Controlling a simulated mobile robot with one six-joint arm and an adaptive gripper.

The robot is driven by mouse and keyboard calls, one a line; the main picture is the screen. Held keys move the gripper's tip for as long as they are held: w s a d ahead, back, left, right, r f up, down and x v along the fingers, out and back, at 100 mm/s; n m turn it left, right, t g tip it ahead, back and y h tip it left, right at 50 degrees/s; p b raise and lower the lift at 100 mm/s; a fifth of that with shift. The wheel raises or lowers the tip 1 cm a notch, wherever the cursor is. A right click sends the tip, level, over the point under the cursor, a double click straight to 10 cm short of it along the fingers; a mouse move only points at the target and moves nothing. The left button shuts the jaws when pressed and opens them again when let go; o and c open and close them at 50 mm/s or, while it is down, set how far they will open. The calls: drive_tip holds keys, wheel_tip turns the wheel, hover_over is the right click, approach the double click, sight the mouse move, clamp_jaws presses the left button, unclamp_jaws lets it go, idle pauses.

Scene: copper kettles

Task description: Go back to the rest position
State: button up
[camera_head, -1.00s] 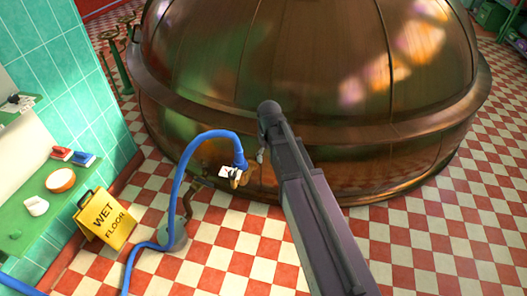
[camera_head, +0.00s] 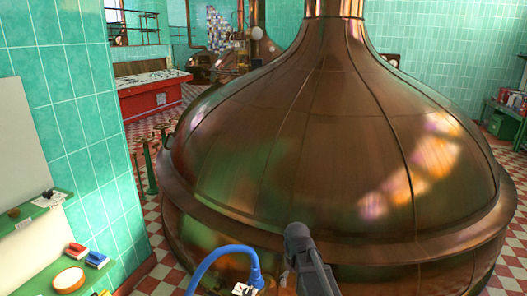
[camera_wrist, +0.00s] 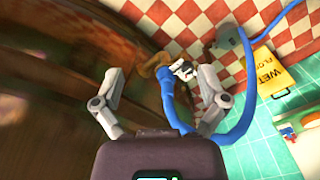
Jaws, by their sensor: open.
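My gripper (camera_wrist: 149,74) is open in the wrist view, its two grey fingers spread wide. A blue hose (camera_wrist: 168,98) with a brass end (camera_wrist: 152,66) and a white tag shows between and beyond the fingers; I cannot tell how near it is. Nothing is seen clasped. In the head view the top of the blue hose (camera_head: 222,250) arches at the bottom, just left of my arm (camera_head: 303,255). My gripper is hidden there. The big copper kettle (camera_head: 330,150) stands behind my arm.
A tiled wall (camera_head: 70,110) with green shelves (camera_head: 62,205) stands at the left. A red-sided table (camera_head: 150,103) is at the back left, and a green shelf (camera_head: 503,122) at the right.

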drive_tip(key=s+d+r+m+p, duration=0.5)
drive_tip(key=s+d+r+p, duration=0.1)
drive_tip(key=s, duration=0.4)
drive_tip(key=shift+d+r, duration=0.25)
drive_tip(key=shift+r, duration=0.35)
drive_tip(key=c, duration=0.5)
drive_tip(key=shift+a, duration=0.1)
